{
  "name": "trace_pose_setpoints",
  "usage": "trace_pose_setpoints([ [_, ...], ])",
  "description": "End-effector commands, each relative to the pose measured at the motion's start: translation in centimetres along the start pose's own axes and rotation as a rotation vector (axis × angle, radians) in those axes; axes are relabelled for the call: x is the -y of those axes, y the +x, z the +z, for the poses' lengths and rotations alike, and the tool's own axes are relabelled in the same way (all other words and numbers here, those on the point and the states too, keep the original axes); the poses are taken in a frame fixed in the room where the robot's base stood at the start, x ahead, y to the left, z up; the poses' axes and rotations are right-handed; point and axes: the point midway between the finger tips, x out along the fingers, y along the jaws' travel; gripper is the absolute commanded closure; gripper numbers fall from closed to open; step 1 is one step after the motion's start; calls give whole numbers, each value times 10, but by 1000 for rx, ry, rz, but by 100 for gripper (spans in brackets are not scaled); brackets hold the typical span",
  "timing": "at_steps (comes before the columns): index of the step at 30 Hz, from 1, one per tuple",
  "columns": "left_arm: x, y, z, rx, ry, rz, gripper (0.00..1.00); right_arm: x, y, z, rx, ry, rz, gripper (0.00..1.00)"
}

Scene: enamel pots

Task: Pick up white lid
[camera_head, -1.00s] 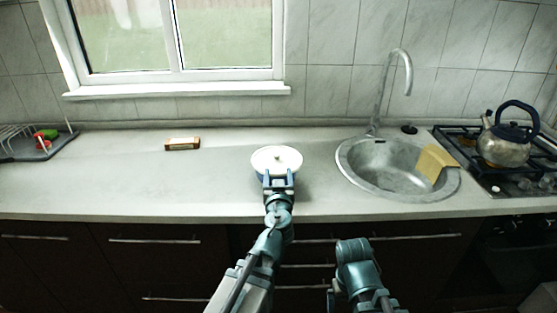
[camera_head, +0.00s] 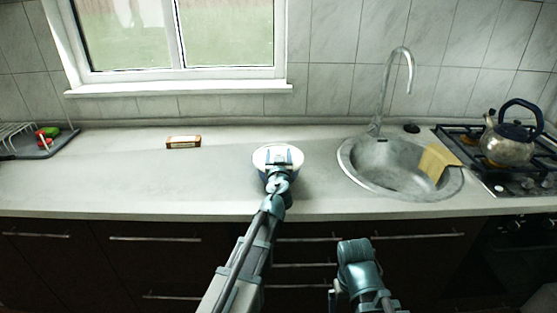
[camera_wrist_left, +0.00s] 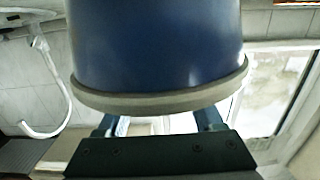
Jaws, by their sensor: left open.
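The white lid (camera_head: 261,158) sits on a pot on the counter, left of the sink. My left gripper (camera_head: 279,157) is over the lid and covers its middle, including the knob. Its two fingers are apart, with nothing seen held between them. In the left wrist view, the blue side of the pot (camera_wrist_left: 155,45) fills the upper middle, with a pale rim (camera_wrist_left: 165,100) below it in the picture. The open fingers (camera_wrist_left: 158,122) reach past that rim there. My right arm shows folded at the bottom, its gripper out of view.
A small brown box (camera_head: 183,142) lies left of the pot. A dish rack (camera_head: 30,140) stands at the far left. The sink (camera_head: 390,165), with a yellow cloth (camera_head: 437,162), is at the right, and a kettle (camera_head: 508,140) on the stove.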

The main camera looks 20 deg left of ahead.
Motion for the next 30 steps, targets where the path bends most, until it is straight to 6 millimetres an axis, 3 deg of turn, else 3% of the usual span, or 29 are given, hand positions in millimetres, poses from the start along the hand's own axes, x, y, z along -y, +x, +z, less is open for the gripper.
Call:
trace_pose_setpoints([
  [3,0,15,0,0,0,-1,32,0,1,0,0,0,0,3],
  [9,0,14,0,0,0,0,32,0,0,0,0,0,0,3],
  [21,0,14,0,0,0,0,100,0,0,0,0,0,0,3],
  [30,0,14,0,0,1,0,100,0,0,0,0,0,0,3],
])
